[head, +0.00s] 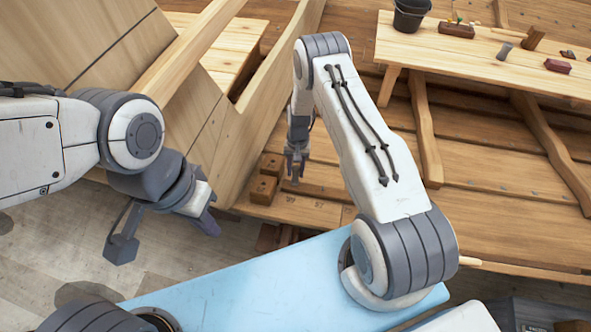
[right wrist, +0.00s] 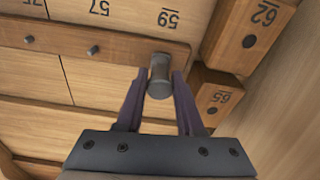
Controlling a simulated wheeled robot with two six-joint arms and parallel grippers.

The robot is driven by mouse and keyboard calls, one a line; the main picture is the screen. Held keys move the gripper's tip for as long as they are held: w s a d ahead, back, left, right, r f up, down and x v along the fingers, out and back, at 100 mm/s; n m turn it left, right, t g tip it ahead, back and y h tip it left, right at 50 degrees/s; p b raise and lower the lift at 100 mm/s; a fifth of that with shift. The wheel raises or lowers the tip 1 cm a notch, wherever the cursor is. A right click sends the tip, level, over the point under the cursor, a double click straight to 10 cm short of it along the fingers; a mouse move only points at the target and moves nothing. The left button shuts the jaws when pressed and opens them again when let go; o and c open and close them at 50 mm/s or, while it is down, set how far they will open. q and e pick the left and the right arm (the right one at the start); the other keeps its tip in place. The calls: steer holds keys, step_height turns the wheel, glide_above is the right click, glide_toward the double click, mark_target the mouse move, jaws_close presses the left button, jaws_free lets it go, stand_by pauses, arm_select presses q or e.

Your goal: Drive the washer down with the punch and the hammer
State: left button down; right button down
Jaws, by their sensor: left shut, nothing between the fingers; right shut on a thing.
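My right gripper (head: 295,172) is low by the hull planking at the centre of the head view. In the right wrist view it (right wrist: 160,92) is shut on a short grey metal cylinder, which looks like the punch (right wrist: 160,80). The punch's far end is at a wooden strip (right wrist: 62,42), in line with two dark pegs (right wrist: 92,50). I cannot tell whether it touches the strip. No washer can be made out; the punch may hide it. My left gripper (head: 207,219) is shut and empty at the left. I cannot make out a hammer.
Numbered wooden blocks (right wrist: 213,97) stand close right of the right gripper; they also show in the head view (head: 263,190). A bench (head: 480,55) at the back right carries a bucket (head: 411,14), a brown box (head: 457,29) and small items. A blue surface (head: 260,275) lies in front.

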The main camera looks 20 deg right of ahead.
steer(key=shift+f, duration=0.15)
steer(key=shift+c, duration=2.3)
jaws_free()
step_height(320, 180, up, 8)
steer(key=w+d+p, duration=0.1)
steer(key=w+p, duration=0.1)
steer(key=shift+f+p, duration=0.2)
steer(key=shift+p, duration=0.2)
steer(key=shift+r, duration=0.1)
